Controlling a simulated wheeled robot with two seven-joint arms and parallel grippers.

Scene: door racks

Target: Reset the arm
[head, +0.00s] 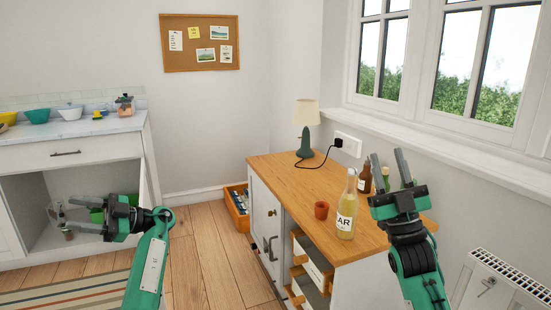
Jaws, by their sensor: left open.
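My left arm comes in from the lower left. Its gripper (72,214) points left, in front of the open lower cupboard, with its fingers apart and nothing visible between them. My right gripper (388,170) is raised at the right, in front of the right end of the wooden-topped cabinet (270,168). Its two fingers point up and stand apart. A dark brown bottle (365,179) stands behind it on the cabinet, and a green bottle neck shows near its fingers; I see neither held.
A labelled yellow bottle (347,212), a terracotta cup (321,210) and a plugged-in lamp (306,125) stand on the cabinet. Drawers (312,262) are open at its front. An orange crate (236,208) sits on the floor. The white counter (75,127) holds bowls. A radiator (505,285) is lower right.

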